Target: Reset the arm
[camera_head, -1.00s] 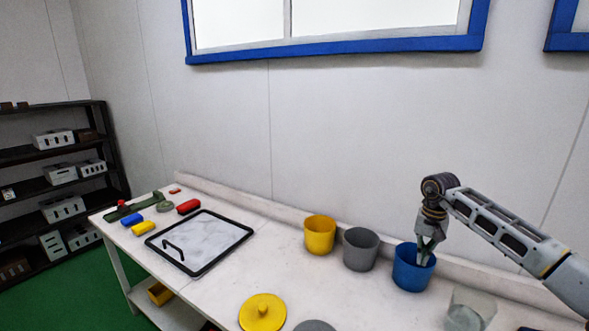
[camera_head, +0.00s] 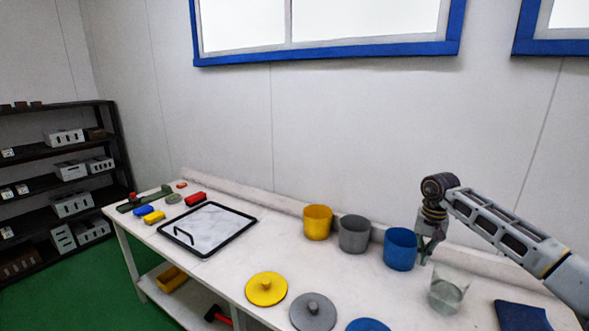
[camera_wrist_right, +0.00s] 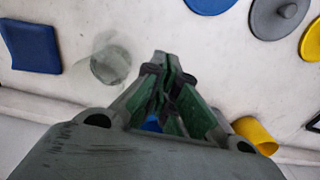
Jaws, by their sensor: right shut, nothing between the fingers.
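My right gripper (camera_head: 426,258) hangs fingers down at the right edge of the blue cup (camera_head: 401,250), with its fingers shut and empty. I cannot tell whether it touches the cup. In the right wrist view the shut fingertips (camera_wrist_right: 161,62) show over the white table, and a bit of the blue cup (camera_wrist_right: 152,124) shows between the finger links. The grey cup (camera_head: 354,235) and yellow cup (camera_head: 318,223) stand left of the blue one. A clear container (camera_head: 449,291) stands just right of and nearer than the gripper. My left gripper is out of view.
Yellow (camera_head: 266,290), grey (camera_head: 313,314) and blue (camera_head: 368,326) lids lie along the front. A dark blue flat item (camera_head: 522,316) lies at right. A black-rimmed tray (camera_head: 208,228) and small coloured pieces lie at left. The table between tray and lids is clear.

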